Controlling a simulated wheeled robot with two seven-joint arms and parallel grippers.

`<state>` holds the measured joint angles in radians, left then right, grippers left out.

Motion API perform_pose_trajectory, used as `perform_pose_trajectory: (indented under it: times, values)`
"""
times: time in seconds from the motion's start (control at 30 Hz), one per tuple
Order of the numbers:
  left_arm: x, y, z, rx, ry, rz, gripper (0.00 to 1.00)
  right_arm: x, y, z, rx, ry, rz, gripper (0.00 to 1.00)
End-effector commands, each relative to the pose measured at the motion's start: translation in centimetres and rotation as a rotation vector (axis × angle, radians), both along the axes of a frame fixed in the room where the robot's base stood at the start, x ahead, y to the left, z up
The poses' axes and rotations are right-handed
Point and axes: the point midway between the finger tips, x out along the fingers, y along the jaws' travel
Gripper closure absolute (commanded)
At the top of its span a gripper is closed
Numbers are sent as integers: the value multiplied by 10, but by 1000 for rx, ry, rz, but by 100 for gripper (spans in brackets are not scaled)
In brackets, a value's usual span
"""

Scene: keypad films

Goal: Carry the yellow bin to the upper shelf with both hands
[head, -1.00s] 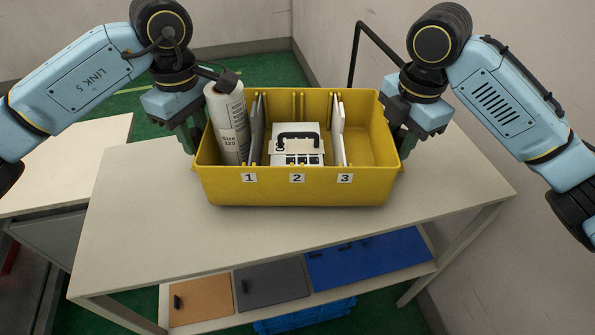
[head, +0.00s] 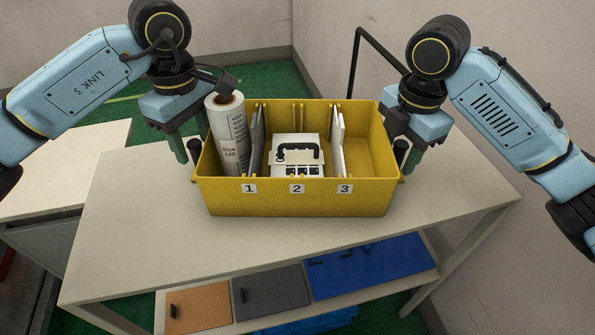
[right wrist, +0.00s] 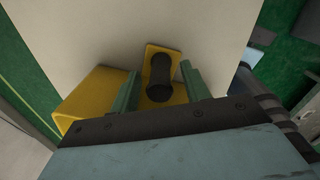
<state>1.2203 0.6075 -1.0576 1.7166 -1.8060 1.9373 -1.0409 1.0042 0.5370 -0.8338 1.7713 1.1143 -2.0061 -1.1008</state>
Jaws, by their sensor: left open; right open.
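The yellow bin (head: 300,205) appears to rest level on the pale top board (head: 140,225), above a lower shelf. My left gripper (head: 192,148) is open at the bin's left end, around a dark upright grip. My right gripper (head: 402,150) is open at the right end. In the right wrist view its green fingers (right wrist: 161,88) stand apart on either side of a black grip (right wrist: 160,75) on a yellow bracket.
The lower shelf holds orange (head: 198,307), grey (head: 270,290) and blue (head: 370,265) panels, with a blue crate (head: 310,324) below. Another pale table (head: 60,165) stands at left. A black bent rail (head: 355,60) and walls lie behind. The board is clear in front of the bin.

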Motion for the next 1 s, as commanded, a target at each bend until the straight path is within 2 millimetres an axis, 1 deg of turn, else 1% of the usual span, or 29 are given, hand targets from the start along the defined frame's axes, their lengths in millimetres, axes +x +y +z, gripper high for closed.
perform_pose_trajectory:
  times: [0.03,0.17,0.2,0.4,0.5,0.63,0.77,0.87,1.0]
  values:
    - [1,-1,11,-2,-6,0,53,0,0,0,1,0,1,53]
    - [3,-1,40,-1,-7,2,53,0,0,0,1,0,1,53]
    - [2,-1,49,-2,-6,1,53,0,0,0,1,0,1,53]
    - [3,-1,83,1,-5,2,53,0,0,0,1,0,1,53]
    - [4,-1,95,1,-3,2,53,0,1,0,1,0,1,53]
    - [4,-1,104,1,-1,2,53,0,0,0,1,0,1,53]
    - [4,-1,107,1,0,2,53,0,0,4,1,-2,1,53]
    - [3,-1,107,1,0,2,53,1,0,14,0,-5,2,53]
    - [3,-1,107,1,0,2,53,0,-1,38,-1,-7,1,53]
